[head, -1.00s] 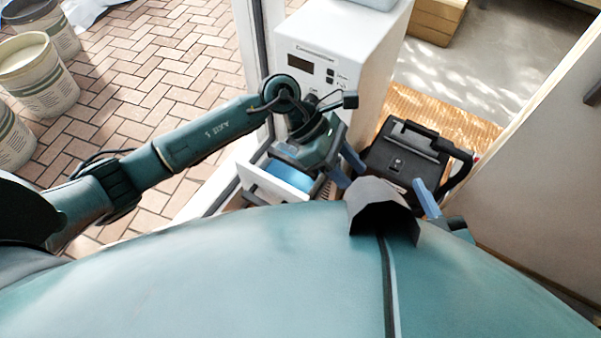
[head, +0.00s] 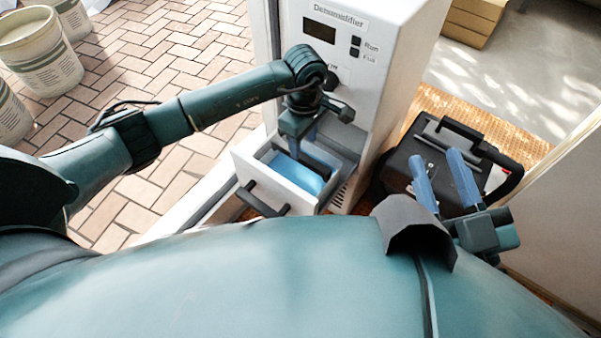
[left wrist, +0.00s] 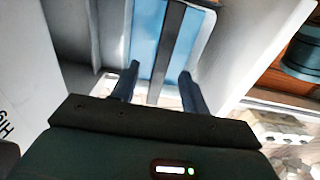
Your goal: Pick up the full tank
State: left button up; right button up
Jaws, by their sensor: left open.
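The white dehumidifier (head: 385,80) has its drawer (head: 268,183) pulled open at the bottom front. A blue tank (head: 305,175) sits in the drawer, with a dark bar (head: 318,160) across its top. My left gripper (head: 297,150) points down over the tank. In the left wrist view, its open fingers (left wrist: 159,72) are on either side of the dark bar (left wrist: 172,40), over the blue tank top (left wrist: 145,38). I cannot tell how far above the tank they are. My right gripper (head: 437,158) is open and empty, in front of a black case.
The black case (head: 400,165) with a raised handle stands right of the dehumidifier. Several buckets (head: 45,60) stand on the brick paving at the left. A dark handle (head: 262,200) juts from the drawer front. A pale wall closes off the right.

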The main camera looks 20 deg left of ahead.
pick_arm(q)
jog(key=f+b, duration=0.1)
jog(key=f, duration=0.2)
jog(key=f+b, duration=0.1)
jog(key=f, duration=0.1)
jog(key=shift+s+a+b, duration=0.1)
jog(key=shift+a+b, duration=0.25)
jog(key=shift+a, duration=0.05)
jog(key=shift+f, duration=0.35)
pick_arm(e)
jog(key=r+n+y, duration=0.1)
jog(key=r, duration=0.1)
jog(key=w+r+n+t+y, duration=0.1)
jog(key=shift+d+r+n+y, duration=0.2)
jog(key=shift+r+n+y, duration=0.15)
jog(key=shift+n+y, duration=0.05)
pick_arm(q)
grip_shut()
pick_arm(e)
jog(key=shift+f, duration=0.1)
pick_arm(q)
jog(key=shift+r, duration=0.25)
